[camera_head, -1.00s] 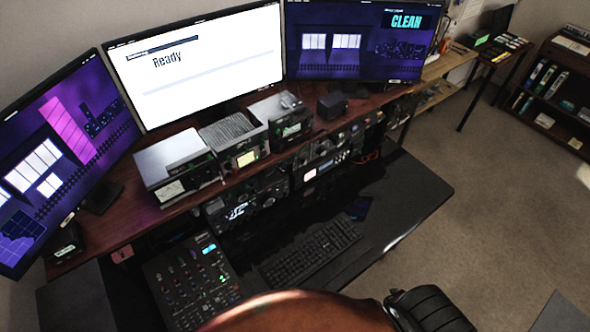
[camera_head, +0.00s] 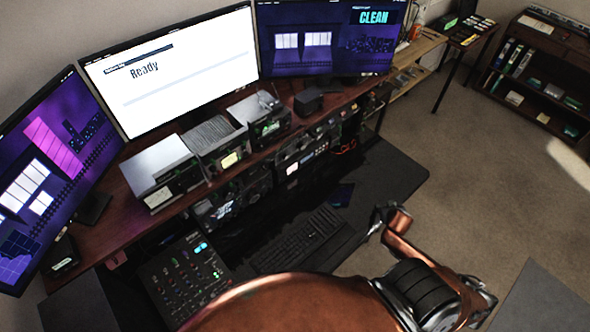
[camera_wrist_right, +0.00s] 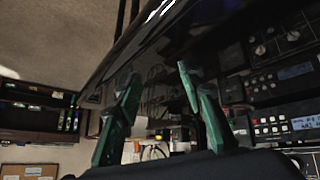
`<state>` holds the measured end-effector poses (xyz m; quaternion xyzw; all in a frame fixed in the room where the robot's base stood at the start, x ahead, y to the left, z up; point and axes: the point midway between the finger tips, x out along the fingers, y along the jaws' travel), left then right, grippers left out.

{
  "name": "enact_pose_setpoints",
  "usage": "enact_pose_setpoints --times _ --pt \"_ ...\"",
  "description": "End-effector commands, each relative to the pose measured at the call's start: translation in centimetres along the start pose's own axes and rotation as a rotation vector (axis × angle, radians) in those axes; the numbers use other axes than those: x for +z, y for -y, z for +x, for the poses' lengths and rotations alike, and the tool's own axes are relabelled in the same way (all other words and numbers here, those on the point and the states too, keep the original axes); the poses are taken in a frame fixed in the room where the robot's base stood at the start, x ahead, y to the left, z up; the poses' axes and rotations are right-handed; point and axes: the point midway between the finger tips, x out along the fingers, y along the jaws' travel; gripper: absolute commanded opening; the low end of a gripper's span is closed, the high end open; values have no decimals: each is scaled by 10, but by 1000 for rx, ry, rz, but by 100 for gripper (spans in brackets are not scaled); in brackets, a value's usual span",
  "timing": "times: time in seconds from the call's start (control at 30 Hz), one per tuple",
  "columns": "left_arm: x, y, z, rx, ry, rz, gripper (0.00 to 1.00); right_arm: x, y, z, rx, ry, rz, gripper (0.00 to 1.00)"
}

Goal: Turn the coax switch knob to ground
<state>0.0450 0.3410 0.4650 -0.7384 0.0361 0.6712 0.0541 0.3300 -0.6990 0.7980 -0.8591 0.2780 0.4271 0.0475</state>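I cannot pick out the coax switch knob for certain in either view. In the head view, a row of radio and tuner boxes stands on the desk: a silver-topped box (camera_head: 158,160), a ribbed-top box with a lit meter (camera_head: 212,135) and another box (camera_head: 262,112). My right gripper (camera_head: 379,216) is at the right side of the desk's lower front surface, apart from the boxes. In the right wrist view its two green fingers (camera_wrist_right: 158,75) stand apart with nothing between them. My left gripper is not in view.
Radio faces with knobs and displays (camera_wrist_right: 292,72) show at the right of the wrist view. A keyboard (camera_head: 297,240) and a mixer (camera_head: 185,280) lie on the lower surface. Monitors (camera_head: 172,70) stand behind the boxes. A shelf (camera_head: 540,75) stands far right; carpet between is clear.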

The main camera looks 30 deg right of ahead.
Motion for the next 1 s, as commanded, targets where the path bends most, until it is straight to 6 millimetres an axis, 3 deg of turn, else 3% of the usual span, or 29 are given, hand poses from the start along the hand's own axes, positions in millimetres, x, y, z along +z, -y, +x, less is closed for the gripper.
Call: enact_pose_setpoints --times 0.03,0.17,0.27,0.37,0.4,0.5,0.6,0.73,0.83,1.0 --pt "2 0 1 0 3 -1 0 -3 24 -2 -44 -21 -9 36" --pt "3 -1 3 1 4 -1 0 -19 90 -15 -165 -94 -43 36" --pt "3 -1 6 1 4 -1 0 -34 158 -34 -289 -182 -75 36" --pt "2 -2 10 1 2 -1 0 -63 241 -74 -437 -325 -111 36" --pt "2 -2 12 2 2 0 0 -78 273 -96 -496 -398 -124 36" --pt "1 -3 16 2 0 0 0 -115 336 -156 -609 -580 -147 36" --pt "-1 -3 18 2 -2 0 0 -145 372 -207 -671 -734 -158 36" --pt "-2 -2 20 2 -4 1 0 -168 392 -250 -706 -856 -160 36" --pt "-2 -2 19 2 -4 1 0 -178 399 -262 -713 -896 -162 36" --pt "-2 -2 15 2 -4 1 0 -194 413 -255 -714 -900 -163 36"
